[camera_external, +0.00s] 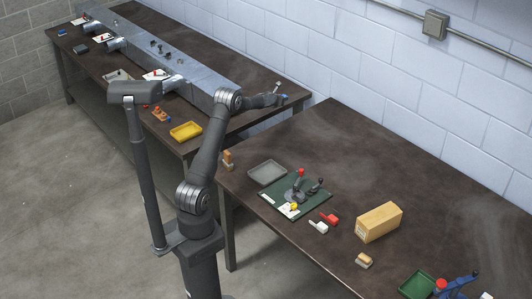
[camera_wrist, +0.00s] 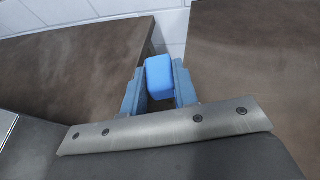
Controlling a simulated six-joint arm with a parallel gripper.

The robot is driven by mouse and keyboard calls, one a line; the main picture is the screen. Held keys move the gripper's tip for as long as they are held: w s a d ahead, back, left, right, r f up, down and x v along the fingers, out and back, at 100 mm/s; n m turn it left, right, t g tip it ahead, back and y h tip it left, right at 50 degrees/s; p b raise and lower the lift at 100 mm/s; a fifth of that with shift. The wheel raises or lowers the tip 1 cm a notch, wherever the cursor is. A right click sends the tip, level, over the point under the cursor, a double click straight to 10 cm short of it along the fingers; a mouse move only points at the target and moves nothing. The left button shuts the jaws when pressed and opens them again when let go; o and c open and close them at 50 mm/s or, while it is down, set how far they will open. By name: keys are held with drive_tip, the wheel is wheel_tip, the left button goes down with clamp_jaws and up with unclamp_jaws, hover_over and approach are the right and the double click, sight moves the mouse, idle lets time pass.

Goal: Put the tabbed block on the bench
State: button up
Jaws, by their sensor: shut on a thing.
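My gripper (camera_external: 277,98) is shut on a blue block (camera_wrist: 160,76), and its two blue-grey fingers sit on either side of it in the wrist view. The block's top and near face show; a tab cannot be made out. In the external view the block (camera_external: 284,97) is a small blue spot at the end of my arm, held out near the wall by the gap between two benches. The near dark bench (camera_external: 440,190) is at the right. The far bench (camera_external: 240,68) carries a long metal duct (camera_external: 160,50).
A yellow tray (camera_external: 186,131) is on the far bench. The near bench's wall side is clear.

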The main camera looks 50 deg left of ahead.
drive_tip(key=s+a+r+n+g+y, duration=0.1)
drive_tip(key=s+a, duration=0.4)
drive_tip(key=a, duration=0.5)
drive_tip(key=s+a+r+n+g+y, duration=0.1)
drive_tip(key=s+a+n+y, duration=0.3)
drive_tip(key=a, duration=0.7)
drive_tip(key=s+a+r+n+g+y, duration=0.1)
drive_tip(key=s+a+n+g+y, duration=0.1)
drive_tip(key=s+a, duration=0.4)
drive_tip(key=shift+s+a+r+n+g+y, duration=0.15)
drive_tip(key=shift+a+n+g, duration=0.2)
drive_tip(key=shift+a, duration=0.95)
drive_tip(key=shift+s+a+r+n+g+y, duration=0.2)
drive_tip(key=shift+a+g, duration=0.25)
drive_tip(key=shift+a, duration=0.8)
drive_tip(key=s+a+f+n+g+y, duration=0.1)
drive_tip(key=s+a+n+g, duration=0.25)
drive_tip(key=s+a, duration=0.55)
drive_tip(key=n+g, duration=0.3)
drive_tip(key=g, duration=0.1)
hover_over(175, 116)
drive_tip(key=shift+y, duration=0.35)
wheel_tip(175, 116, down, 15)
drive_tip(key=shift+r, duration=0.15)
drive_tip(key=shift+f, duration=2.3)
drive_tip(key=shift+f, duration=0.1)
drive_tip(key=o, duration=1)
